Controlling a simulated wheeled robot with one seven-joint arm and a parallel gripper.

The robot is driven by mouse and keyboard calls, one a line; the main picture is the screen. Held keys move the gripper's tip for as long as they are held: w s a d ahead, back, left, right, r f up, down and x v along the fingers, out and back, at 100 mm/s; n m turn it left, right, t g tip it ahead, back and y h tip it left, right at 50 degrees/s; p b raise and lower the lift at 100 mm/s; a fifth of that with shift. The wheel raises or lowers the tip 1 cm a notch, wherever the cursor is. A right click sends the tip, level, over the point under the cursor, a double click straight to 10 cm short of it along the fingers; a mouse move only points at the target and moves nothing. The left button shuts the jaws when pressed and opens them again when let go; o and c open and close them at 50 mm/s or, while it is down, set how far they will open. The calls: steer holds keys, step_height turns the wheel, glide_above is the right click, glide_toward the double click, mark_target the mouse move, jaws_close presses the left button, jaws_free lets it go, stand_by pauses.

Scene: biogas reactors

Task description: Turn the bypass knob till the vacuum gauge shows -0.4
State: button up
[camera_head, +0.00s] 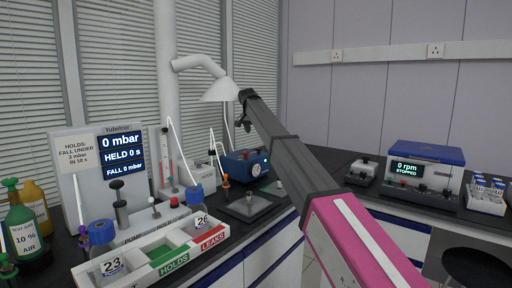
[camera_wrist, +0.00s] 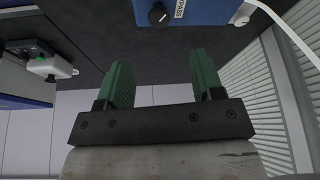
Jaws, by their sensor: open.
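A blue box (camera_head: 237,166), the vacuum pump by its look, stands on the dark bench in the head view, with a small round dial face on its right side, too small to read. In the wrist view the blue box (camera_wrist: 205,10) is at the top edge, cut off. A black round bypass knob (camera_wrist: 158,14) with a white pointer mark is on it, beside a white label reading part of "BYPASS". My gripper (camera_wrist: 157,75) has two green fingers, spread apart and empty. The knob is beyond the fingertips, roughly between them and untouched.
A white tray (camera_head: 128,268) with labelled compartments and bottles stands at the left front. A leak tester (camera_head: 90,165) stands behind it. A white lamp-like hood (camera_head: 220,91) hangs near my arm. A centrifuge-like device (camera_head: 425,168) is on the right bench. A white hose (camera_wrist: 285,28) leaves the box.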

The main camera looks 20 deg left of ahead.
mark_target(259, 151)
steer(key=x, duration=1)
steer(key=shift+f, duration=0.3)
steer(key=c, duration=0.9)
